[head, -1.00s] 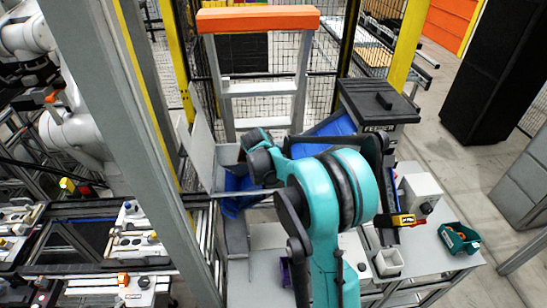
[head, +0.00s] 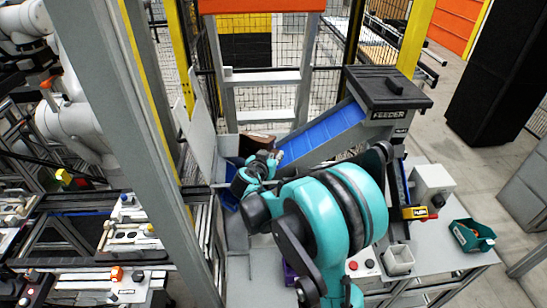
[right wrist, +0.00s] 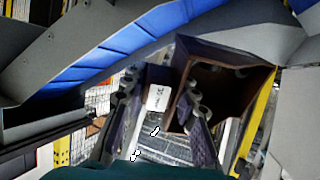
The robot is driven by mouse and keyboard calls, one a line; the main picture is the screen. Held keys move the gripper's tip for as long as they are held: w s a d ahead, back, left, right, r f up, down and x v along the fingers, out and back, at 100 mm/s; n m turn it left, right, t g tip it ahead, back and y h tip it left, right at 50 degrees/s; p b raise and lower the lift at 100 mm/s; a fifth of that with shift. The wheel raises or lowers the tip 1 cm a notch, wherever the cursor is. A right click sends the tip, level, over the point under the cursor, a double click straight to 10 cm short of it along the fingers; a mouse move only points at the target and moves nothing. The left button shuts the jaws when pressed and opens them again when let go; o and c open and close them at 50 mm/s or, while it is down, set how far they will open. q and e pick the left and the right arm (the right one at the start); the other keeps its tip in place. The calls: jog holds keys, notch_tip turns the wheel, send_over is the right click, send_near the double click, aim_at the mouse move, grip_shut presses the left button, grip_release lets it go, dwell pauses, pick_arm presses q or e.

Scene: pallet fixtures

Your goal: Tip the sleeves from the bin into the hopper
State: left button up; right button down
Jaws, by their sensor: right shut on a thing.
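The bin (head: 257,142) shows as a dark brown box at the far side of my right gripper (head: 264,160) in the head view. In the right wrist view the bin (right wrist: 225,92) is tilted, its open mouth partly facing the camera. A white label is on one side, between the fingers of my right gripper (right wrist: 160,118), which is shut on the bin. A few small pale shapes show inside; I cannot tell if they are sleeves. The grey, blue-lined trough (head: 229,196), apparently the hopper, lies below the gripper, partly hidden by my arm. My left gripper is not in view.
A blue stepped ramp (head: 322,135) rises rightward to a black-lidded feeder (head: 385,90). A grey upright panel (head: 197,140) stands left of the trough. A green tray (head: 472,235) and a pale box (head: 398,260) sit on the right table. A thick post crosses the left.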

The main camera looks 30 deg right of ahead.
jog(key=shift+s+a+f+t+h+b, duration=0.4)
jog(key=shift+t+h+b, duration=0.25)
jog(key=shift+b, duration=0.9)
jog(key=shift+s+a+f+t+h+b, duration=0.35)
jog(key=shift+f+t+h+b, duration=0.25)
jog(key=shift+b, duration=0.9)
jog(key=h+b, duration=0.1)
jog(key=b, duration=0.2)
jog(key=s+a+t+h+b, duration=0.1)
jog(key=b, duration=0.2)
jog(key=shift+a+f+t+h+b, duration=0.1)
jog(key=shift+f+t+h+b, duration=0.15)
jog(key=shift+f+b, duration=0.1)
jog(key=t+h+b, duration=0.1)
jog(key=b, duration=0.2)
jog(key=f+t+h+b, duration=0.1)
jog(key=b, duration=0.2)
jog(key=t+h+b, duration=0.1)
jog(key=b, duration=0.2)
jog(key=shift+s+a+f+h+b, duration=0.15)
jog(key=shift+s+a+h+b, duration=0.15)
jog(key=shift+a+b, duration=0.1)
jog(key=t+h+b, duration=0.1)
jog(key=b, duration=0.2)
jog(key=shift+s+a+f, duration=0.1)
jog(key=shift+s+f, duration=0.05)
jog(key=shift+f, duration=0.05)
jog(key=shift+t+h+b, duration=0.3)
